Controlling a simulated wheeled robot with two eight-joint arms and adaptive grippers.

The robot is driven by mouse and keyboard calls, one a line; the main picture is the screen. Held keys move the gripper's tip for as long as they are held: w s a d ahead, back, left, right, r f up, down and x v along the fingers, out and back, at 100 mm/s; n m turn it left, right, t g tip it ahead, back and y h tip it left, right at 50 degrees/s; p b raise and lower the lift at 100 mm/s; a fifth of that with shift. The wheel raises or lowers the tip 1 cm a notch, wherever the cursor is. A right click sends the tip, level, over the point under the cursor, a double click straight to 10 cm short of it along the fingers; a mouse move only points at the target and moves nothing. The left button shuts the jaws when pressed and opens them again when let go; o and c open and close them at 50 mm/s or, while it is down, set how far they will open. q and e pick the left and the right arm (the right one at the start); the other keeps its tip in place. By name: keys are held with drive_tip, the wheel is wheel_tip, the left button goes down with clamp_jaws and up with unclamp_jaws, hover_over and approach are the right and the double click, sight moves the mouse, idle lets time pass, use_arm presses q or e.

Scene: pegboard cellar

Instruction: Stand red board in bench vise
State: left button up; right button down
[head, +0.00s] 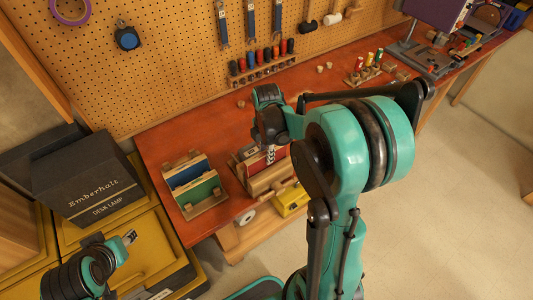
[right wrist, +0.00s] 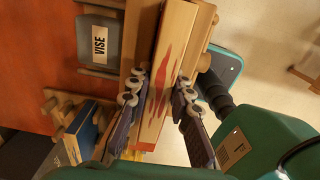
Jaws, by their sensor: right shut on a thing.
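The red board (head: 281,153) is at the wooden bench vise (head: 262,183) on the front edge of the bench. In the right wrist view its wooden edge with red patches (right wrist: 165,62) runs between my right gripper's fingers (right wrist: 160,95). My right gripper (head: 270,156) is shut on it. The vise's wooden jaw (right wrist: 201,42) lies alongside the board, and the board appears lined up between the jaws. How deep it sits cannot be seen. My left gripper (head: 130,237) is at the lower left, away from the vise; its opening is unclear.
A wooden rack (head: 208,209) with a blue board (head: 188,171) and a green board (head: 197,191) stands left of the vise. A grey block labelled VISE (right wrist: 98,38) is beside the vise. A black lamp box (head: 85,180) stands at left. Bench surface (head: 215,125) behind the rack is clear.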

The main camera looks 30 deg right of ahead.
drive_tip(key=shift+f, duration=0.25)
drive_tip(key=c, duration=1.3)
unclamp_jaws()
drive_tip(key=shift+r, duration=0.15)
drive_tip(key=shift+r+p, duration=3.6)
drive_tip(key=shift+r, duration=1.35)
drive_tip(key=shift+f, duration=0.1)
